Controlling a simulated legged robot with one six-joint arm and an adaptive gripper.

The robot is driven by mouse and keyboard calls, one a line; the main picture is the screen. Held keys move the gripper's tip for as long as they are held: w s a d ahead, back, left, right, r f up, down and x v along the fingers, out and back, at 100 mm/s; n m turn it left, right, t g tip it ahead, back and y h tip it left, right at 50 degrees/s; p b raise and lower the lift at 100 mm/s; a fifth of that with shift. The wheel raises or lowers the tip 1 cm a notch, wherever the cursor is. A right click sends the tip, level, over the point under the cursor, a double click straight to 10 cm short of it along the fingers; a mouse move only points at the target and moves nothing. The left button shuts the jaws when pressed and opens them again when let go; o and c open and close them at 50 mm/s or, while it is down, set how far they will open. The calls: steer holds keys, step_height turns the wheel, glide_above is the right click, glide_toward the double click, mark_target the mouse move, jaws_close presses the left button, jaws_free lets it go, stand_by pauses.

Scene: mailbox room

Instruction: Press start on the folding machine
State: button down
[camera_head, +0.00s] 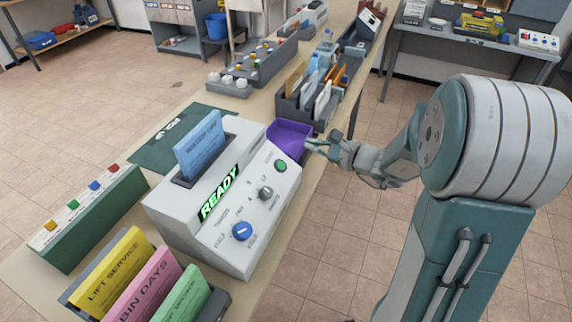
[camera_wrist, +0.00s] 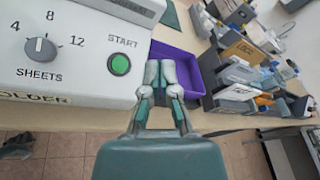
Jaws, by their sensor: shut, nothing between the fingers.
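The folding machine (camera_head: 215,200) is a white box on the table with a lit green READY display (camera_head: 220,192) and a blue sheet stack (camera_head: 200,145) standing in its top slot. Its green START button (camera_head: 280,166) is at the upper right of the sloped panel; the wrist view shows it labelled START (camera_wrist: 119,64). A grey SHEETS knob (camera_head: 265,193) and a blue knob (camera_head: 242,231) are below it. My gripper (camera_head: 312,147) is shut and empty, just right of the button and apart from it. In the wrist view my fingertips (camera_wrist: 160,70) are right of the button, over the purple tray.
The purple tray (camera_head: 288,136) lies behind the machine. A grey organizer (camera_head: 290,108) with envelopes is beyond it. A rack of coloured cards (camera_head: 82,292) and a green box with coloured buttons (camera_head: 95,225) stand on the near left.

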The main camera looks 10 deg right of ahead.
mark_target(281, 165)
steer(key=w+a+f, duration=0.1)
steer(key=f, duration=0.1)
steer(key=a+f, duration=0.2)
steer(key=w+a+f, duration=0.1)
steer(key=f, duration=0.1)
steer(key=shift+w+a+f, duration=0.15)
steer(key=shift+w+f, duration=0.1)
steer(key=shift+w, duration=0.05)
steer(key=shift+w+a+f, duration=0.15)
steer(key=shift+a+f, duration=0.25)
steer(key=shift+a, duration=0.15)
steer(key=shift+d, duration=0.2)
steer(key=shift+a, duration=0.1)
stand_by(0.7)
steer(key=shift+w+a+f, duration=0.1)
steer(key=shift+f, duration=0.15)
